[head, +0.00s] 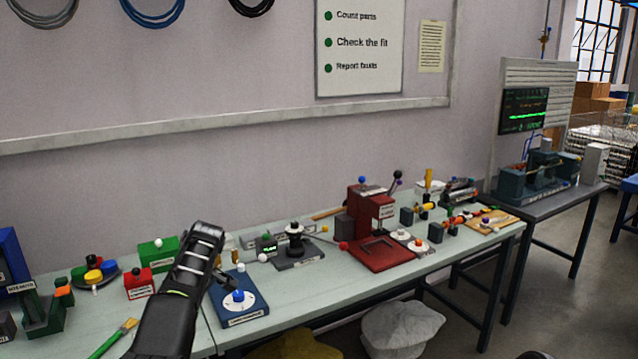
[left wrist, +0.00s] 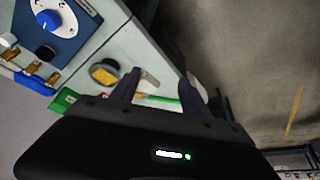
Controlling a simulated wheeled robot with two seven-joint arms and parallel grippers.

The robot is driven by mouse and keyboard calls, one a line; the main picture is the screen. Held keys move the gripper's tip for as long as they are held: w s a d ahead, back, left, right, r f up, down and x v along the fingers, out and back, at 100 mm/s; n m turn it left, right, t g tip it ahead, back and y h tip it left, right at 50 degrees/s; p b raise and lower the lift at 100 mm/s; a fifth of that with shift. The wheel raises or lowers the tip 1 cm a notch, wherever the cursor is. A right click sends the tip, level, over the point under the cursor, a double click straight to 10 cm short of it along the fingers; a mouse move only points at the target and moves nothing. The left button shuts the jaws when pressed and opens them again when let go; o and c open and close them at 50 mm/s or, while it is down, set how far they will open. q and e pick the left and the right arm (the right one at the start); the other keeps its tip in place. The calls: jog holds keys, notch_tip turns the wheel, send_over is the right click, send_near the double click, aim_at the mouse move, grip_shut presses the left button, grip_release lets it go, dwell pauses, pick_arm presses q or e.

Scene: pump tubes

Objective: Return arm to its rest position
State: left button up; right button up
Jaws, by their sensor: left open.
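My left arm (head: 178,295) rises from the bottom of the head view in front of the workbench, its upper end left of the blue dial plate (head: 246,309). My left gripper (left wrist: 161,82) is open in the left wrist view, its two dark fingers apart with nothing held between them. Beyond the fingers lie the bench edge and grey floor. The fingers are hard to make out in the head view. The blue plate with its white dial and blue knob also shows at the top left of the wrist view (left wrist: 70,45). My right gripper is not in view.
The pale green workbench (head: 318,293) carries a green-handled brush (head: 112,338), a red block (head: 139,285), a green box (head: 158,252), a black fixture (head: 297,252) and a red press (head: 372,225). A grey table (head: 560,198) stands at right. Sacks (head: 402,328) lie under the bench.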

pick_arm(q)
jog(key=w+d+f+m+t+h, duration=0.1)
jog(key=w+f+m, duration=0.15)
jog(key=f, duration=0.35)
jog(key=w+d+f+m+t+h, duration=0.1)
jog(key=w+d+f+m+t, duration=0.1)
jog(key=f+m, duration=0.35)
jog(key=s+d+f+m+h, duration=0.1)
jog(key=s+d+f, duration=0.4)
jog(key=f, duration=0.4)
jog(key=s+d+f+m+h, duration=0.25)
jog(key=s+f, duration=0.35)
jog(key=f, duration=0.3)
jog(key=s+d+f+g+h, duration=0.1)
jog(key=s+d+f, duration=0.25)
jog(key=s, duration=0.55)
jog(key=s+d+f+g, duration=0.1)
jog(key=s+d+f, duration=0.25)
jog(key=s, duration=0.55)
jog(key=s+d+r+g+h, duration=0.1)
jog(key=s+d, duration=0.2)
jog(key=s, duration=0.6)
jog(key=s+d+g+h, duration=0.1)
jog(key=s+d, duration=0.2)
jog(key=s, duration=0.7)
jog(key=shift+r+m+b, duration=0.35)
jog(key=shift+b, duration=0.1)
